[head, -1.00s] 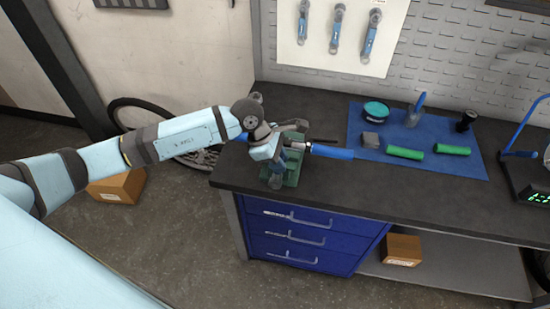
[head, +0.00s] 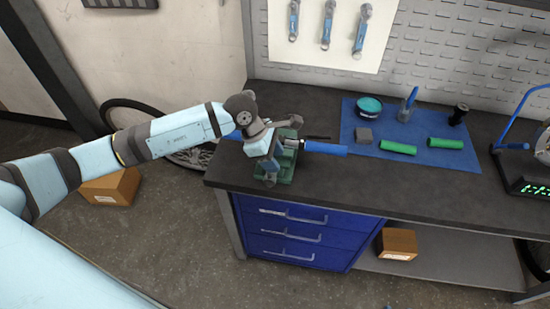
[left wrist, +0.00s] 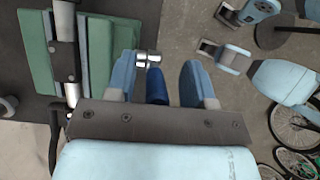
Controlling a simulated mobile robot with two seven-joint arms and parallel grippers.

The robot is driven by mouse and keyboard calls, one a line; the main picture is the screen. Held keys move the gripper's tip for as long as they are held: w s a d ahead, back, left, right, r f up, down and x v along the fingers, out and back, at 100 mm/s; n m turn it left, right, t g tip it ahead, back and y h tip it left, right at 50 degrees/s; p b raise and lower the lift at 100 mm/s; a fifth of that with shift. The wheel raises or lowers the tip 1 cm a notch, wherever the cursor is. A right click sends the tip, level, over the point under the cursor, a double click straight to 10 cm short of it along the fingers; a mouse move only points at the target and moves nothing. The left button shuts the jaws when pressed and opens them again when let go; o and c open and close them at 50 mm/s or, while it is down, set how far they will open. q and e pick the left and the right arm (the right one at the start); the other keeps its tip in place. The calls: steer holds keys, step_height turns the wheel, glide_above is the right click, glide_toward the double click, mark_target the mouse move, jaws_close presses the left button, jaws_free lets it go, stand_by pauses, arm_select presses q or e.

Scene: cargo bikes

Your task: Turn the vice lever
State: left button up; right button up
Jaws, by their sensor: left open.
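The green vice (head: 289,172) stands at the left front corner of the dark workbench. A blue-gripped bar (head: 325,148) sticks out to its right. My left gripper (head: 270,180) points down at the vice's near left side and partly hides it. In the left wrist view the vice (left wrist: 38,52) lies left of the open fingers. A metal rod (left wrist: 66,62) runs across it. A blue piece with bright metal by it shows between the fingers, apart from them; I cannot tell if it is the lever. Parts of my right arm (left wrist: 285,82) appear at right, its jaw state unclear.
A blue mat (head: 408,168) on the bench holds green cylinders (head: 398,147), a teal tin (head: 369,106) and other small items. Blue drawers (head: 300,235) are below the vice. Cardboard boxes (head: 110,187) and (head: 396,244) sit low. A bike wheel (head: 190,158) is behind my arm.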

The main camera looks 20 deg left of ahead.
arm_select(q)
steer(key=b+v, duration=0.2)
steer(key=v, duration=1.1)
steer(key=shift+d, duration=0.1)
